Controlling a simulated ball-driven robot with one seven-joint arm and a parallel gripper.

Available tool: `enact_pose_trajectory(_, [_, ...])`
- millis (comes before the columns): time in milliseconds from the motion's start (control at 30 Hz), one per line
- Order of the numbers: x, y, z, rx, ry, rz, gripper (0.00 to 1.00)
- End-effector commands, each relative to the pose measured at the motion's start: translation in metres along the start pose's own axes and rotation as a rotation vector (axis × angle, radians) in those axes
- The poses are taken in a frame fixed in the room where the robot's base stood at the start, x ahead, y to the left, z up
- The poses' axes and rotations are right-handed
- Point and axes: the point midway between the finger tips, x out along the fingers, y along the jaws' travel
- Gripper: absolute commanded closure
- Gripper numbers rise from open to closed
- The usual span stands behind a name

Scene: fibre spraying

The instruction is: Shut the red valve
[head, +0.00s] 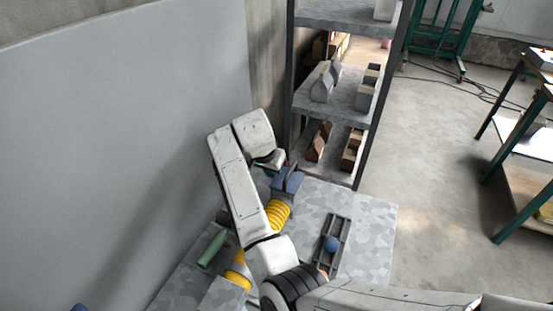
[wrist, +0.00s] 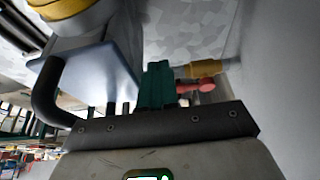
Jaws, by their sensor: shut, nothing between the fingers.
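The red valve (wrist: 195,87) shows in the wrist view as a small red handle next to a brass-coloured fitting (wrist: 205,68). My gripper (wrist: 157,85) has dark green fingers, shut together with nothing between them. The red handle lies just right of the fingers in the picture; I cannot tell whether they touch. Part of the handle's lower side is hidden by the dark gripper mount. In the head view my gripper end is by the grey wall panel, and my own arm hides most of the valve area.
A blue block (head: 287,181) with a dark handle and a yellow ribbed hose (head: 277,214) stand close to my arm. A green cylinder (head: 211,249) and a dark tray (head: 333,247) with a blue ball lie on the grey table (head: 375,225). A shelf (head: 335,105) stands behind.

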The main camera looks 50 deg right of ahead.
Motion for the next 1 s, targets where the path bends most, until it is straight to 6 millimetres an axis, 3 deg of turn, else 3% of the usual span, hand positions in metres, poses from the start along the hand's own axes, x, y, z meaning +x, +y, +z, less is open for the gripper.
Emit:
enact_pose_trajectory(100, [0.004, 0.000, -0.021, 0.003, 0.000, 0.000, 1.00])
enact_pose_trajectory(300, [0.011, 0.000, -0.035, 0.001, 0.000, 0.000, 1.00])
enact_pose_trajectory(1000, [0.014, 0.001, -0.040, 0.000, 0.000, -0.001, 1.00])
